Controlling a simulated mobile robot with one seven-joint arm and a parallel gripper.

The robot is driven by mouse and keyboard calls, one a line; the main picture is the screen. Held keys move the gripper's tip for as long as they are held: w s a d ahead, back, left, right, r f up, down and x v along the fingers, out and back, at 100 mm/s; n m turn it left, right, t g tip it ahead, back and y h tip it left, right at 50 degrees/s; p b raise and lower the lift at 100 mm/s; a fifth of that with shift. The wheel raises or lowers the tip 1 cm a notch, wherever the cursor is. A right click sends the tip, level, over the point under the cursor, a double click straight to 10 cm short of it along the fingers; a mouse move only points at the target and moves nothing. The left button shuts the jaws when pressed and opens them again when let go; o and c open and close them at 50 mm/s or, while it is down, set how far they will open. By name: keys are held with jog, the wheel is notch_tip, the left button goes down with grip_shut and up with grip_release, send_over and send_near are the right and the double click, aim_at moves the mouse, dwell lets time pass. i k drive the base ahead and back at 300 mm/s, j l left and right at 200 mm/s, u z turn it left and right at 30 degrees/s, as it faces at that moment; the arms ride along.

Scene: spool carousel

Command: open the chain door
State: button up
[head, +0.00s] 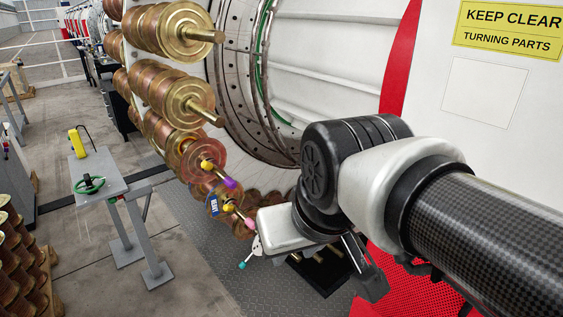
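I cannot make out a part that is clearly the chain door. The large round carousel housing (335,50) has a dark bolted ring (235,70) and a column of copper-coloured spools (165,110) along its left side. Small yellow, purple and pink pieces and a blue tag (214,206) show at the lower spools. My arm comes in from the right, and its black and white wrist hides the lower part of the housing. At my gripper (370,283), one dark finger-like part shows below the wrist. The opening between the fingers is not clear, and I see nothing held.
More spools (18,262) are stacked at lower left. A yellow warning sign (508,28) is on the white panel. Floor between stand and carousel looks clear.

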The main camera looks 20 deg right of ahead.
aim_at(409, 294)
jog(key=z, duration=1.7)
jog(key=i+l, duration=0.1)
jog(key=l, duration=0.2)
jog(key=i+l, duration=0.15)
jog(key=l, duration=0.15)
jog(key=i+l, duration=0.1)
jog(key=l, duration=0.2)
